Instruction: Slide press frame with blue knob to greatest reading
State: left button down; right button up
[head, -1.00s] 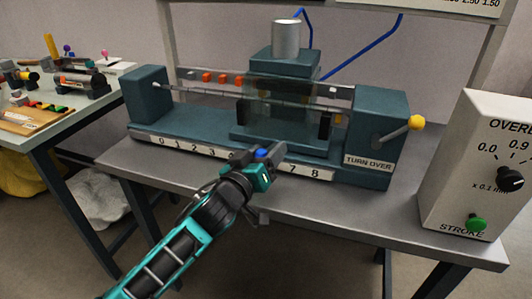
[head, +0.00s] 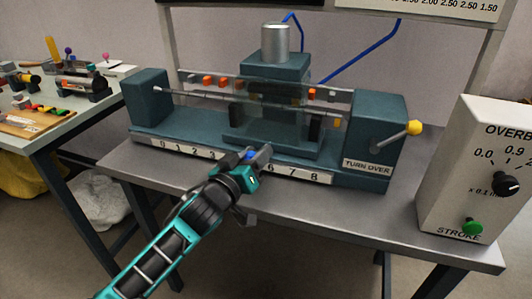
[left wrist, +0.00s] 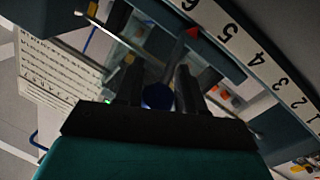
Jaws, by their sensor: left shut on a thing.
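The dark teal press frame (head: 265,75), with a metal cylinder on top, stands on the bench rig right of its middle. Its blue knob (head: 249,156) is at the front, and shows in the left wrist view (left wrist: 158,96) between the fingers. My left gripper (head: 256,160) is shut on the knob. The number scale (head: 175,147) runs along the rig's front; my gripper hides the digits between 3 and 6. In the left wrist view a red pointer (left wrist: 192,32) sits beside the scale, seemingly between 5 and 6. My right gripper is not in view.
A lever with a yellow ball (head: 413,128) is on the rig's right end block, above the TURN OVER label (head: 368,166). A white box with a black dial (head: 507,186) and green STROKE knob (head: 472,227) stands right. Small orange blocks (head: 208,81) sit behind the clear panel.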

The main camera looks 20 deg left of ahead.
pick_arm(q)
jog(key=a, duration=0.3)
jog(key=shift+p, duration=0.3)
jog(key=c, duration=1.1)
grip_release()
jog(key=shift+r, duration=0.1)
jog(key=shift+o, duration=1.4)
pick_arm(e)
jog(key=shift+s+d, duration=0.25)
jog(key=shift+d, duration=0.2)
pick_arm(q)
jog(key=shift+s+a, duration=0.15)
jog(key=shift+s, duration=0.35)
jog(key=s+a, duration=0.2)
jog(key=s, duration=0.9)
jog(key=shift+s+p, duration=0.3)
jog(key=shift+p, duration=0.15)
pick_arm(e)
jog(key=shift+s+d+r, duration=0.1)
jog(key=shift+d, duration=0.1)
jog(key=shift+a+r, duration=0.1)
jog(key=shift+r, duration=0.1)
